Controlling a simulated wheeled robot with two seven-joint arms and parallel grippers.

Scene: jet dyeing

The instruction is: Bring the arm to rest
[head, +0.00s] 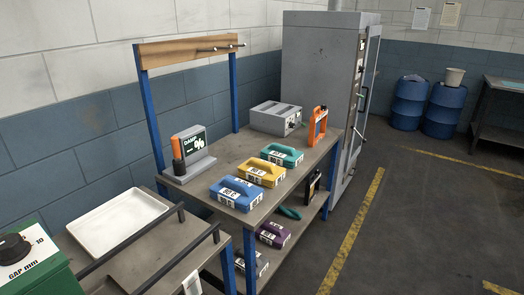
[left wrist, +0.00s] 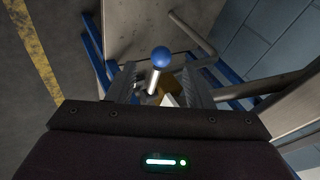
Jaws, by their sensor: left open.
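My left gripper (left wrist: 160,82) shows in the left wrist view, its two grey fingers apart. A blue ball knob (left wrist: 162,57) on a short pale metal rod appears between and just beyond the fingertips. The fingers do not visibly close on it; whether they touch it I cannot tell. A yellowish part shows behind the rod, partly hidden by the gripper. Neither gripper can be made out in the head view, and my right gripper is in no view.
A blue-framed workbench (head: 223,157) holds blue (head: 236,193), yellow (head: 261,172) and green (head: 282,155) cases. A white tray (head: 118,222) lies on a nearer railed table (head: 160,250). A grey cabinet (head: 318,80) stands behind. Floor (head: 430,220) at right is clear.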

